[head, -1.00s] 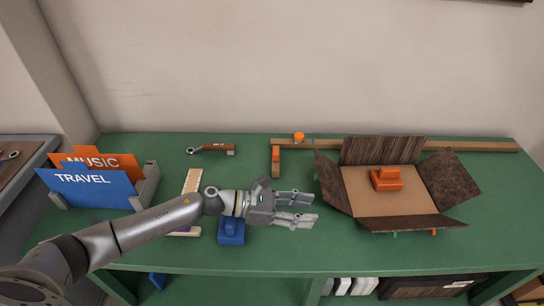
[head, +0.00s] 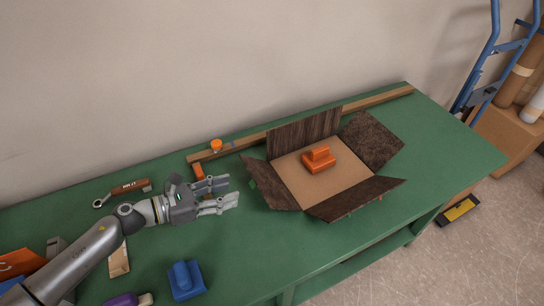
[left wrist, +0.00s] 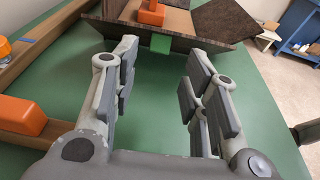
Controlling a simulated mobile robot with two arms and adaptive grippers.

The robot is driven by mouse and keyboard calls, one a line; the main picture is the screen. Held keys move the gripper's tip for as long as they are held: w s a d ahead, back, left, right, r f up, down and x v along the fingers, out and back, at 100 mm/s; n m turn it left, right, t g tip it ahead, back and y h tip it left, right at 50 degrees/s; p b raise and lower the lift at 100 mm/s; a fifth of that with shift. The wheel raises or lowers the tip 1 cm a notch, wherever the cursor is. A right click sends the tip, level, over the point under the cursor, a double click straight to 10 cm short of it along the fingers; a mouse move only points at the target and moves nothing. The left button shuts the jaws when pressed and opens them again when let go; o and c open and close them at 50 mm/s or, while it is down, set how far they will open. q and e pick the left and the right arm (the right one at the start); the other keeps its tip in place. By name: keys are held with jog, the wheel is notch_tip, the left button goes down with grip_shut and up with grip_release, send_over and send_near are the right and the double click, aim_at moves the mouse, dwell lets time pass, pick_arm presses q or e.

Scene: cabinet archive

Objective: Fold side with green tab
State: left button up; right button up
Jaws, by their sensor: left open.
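The open box (head: 318,184) stands on the green bench with its dark flaps spread. The left flap (head: 268,187) slopes outward and has a green tab (head: 252,184) on its outer side. In the left wrist view the green tab (left wrist: 161,43) hangs below the flap's edge (left wrist: 190,39), ahead of the fingers. My left gripper (head: 231,191) is open and empty, just left of this flap and apart from it. The fingers of my left gripper (left wrist: 162,58) also show spread in the left wrist view. The back flap (head: 305,131) stands up. My right gripper is not in view.
An orange stamp-like object (head: 319,160) sits in the box. A wooden rail (head: 265,137) runs behind it, with a small orange block (head: 198,172) near my gripper. A blue object (head: 186,281) stands in front. The bench right of the box is clear.

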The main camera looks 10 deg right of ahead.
aim_at(252, 184)
pick_arm(q)
jog(key=x, duration=0.5)
jog(key=shift+d, duration=0.2)
jog(key=shift+w, duration=0.1)
jog(key=shift+d+f, duration=0.15)
jog(key=shift+d, duration=0.25)
jog(key=shift+w, duration=0.1)
jog(key=c, duration=0.7)
